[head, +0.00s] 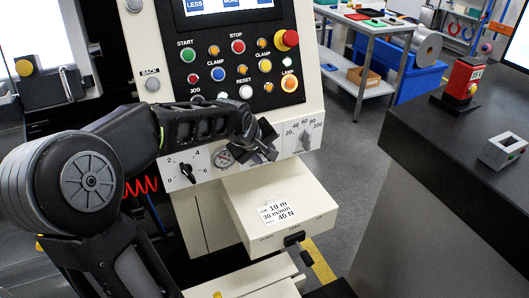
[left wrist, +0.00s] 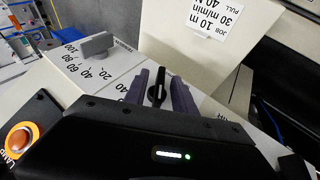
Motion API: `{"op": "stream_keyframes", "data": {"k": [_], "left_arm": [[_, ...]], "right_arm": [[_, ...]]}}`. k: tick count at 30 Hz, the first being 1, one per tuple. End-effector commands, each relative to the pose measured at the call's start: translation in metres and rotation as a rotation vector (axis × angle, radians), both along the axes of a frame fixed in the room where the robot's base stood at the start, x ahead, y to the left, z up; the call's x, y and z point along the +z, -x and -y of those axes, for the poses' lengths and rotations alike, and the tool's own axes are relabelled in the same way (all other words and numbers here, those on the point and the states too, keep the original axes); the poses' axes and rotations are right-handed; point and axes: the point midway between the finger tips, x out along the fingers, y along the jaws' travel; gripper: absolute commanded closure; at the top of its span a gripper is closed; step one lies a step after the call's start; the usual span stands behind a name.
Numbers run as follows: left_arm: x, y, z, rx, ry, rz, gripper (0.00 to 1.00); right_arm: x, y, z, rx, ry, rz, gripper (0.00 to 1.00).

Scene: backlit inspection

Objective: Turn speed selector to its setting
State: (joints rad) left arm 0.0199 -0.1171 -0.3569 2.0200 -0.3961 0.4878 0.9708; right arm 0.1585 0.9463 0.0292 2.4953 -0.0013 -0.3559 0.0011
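My left gripper (head: 262,150) is at the strip of dials on the machine front, hiding part of the strip in the head view. In the left wrist view its two fingers (left wrist: 160,92) are apart, one on each side of a black knob (left wrist: 156,94) with a light pointer line. I see gaps beside the knob. The knob's scale is mostly hidden. A grey knob (head: 306,141) marked 20 to 100 is right of the gripper; it also shows in the left wrist view (left wrist: 97,44). A job card (head: 276,212) reads 10 m, 30 m/min, 40 N. My right gripper is not in view.
Left of the gripper are a round gauge (head: 222,157) and a black dial (head: 188,173) marked from 0. Buttons (head: 238,68) and a lamp (head: 289,83) sit above. A white box (head: 300,205) juts out below. A dark counter (head: 455,130) stands at the right.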

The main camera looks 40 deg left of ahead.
Motion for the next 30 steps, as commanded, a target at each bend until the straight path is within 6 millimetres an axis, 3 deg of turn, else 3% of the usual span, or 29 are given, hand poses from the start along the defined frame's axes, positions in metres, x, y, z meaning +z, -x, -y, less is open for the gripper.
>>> {"op": "stream_keyframes", "data": {"k": [9, 21, 30], "left_arm": [[-0.0022, -0.0018, -0.0006, 0.001, 0.000, 0.001, 0.69], [-0.0022, -0.0015, -0.0005, 0.000, -0.001, 0.000, 1.00], [-0.0022, -0.0015, -0.0005, 0.001, 0.001, 0.000, 1.00]], "right_arm": [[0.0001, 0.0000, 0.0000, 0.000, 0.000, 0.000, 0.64], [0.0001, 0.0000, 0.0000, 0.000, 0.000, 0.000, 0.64], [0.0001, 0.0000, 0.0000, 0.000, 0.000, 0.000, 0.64]]}}
